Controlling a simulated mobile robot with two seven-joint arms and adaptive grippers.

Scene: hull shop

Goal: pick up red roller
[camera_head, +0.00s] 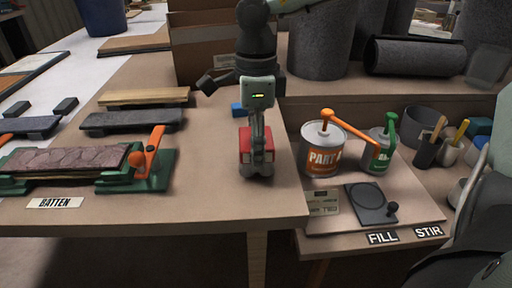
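The red roller (245,146) stands near the front right edge of the large table, with red showing on both sides of a grey middle part. My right gripper (257,140) points down directly over it, and its fingers overlap the roller's middle. The fingers line up one behind the other from this view, so I cannot tell whether they grip it. The lower fingertips and part of the roller are hidden. My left gripper is not in view.
An orange-handled green clamp (150,160) and batten pieces lie at left. A small blue block (238,110) is just behind the roller. At right are a PART A can (320,160), a green-handled can (377,160) and a dark scale (370,203). A cardboard box (203,50) stands behind.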

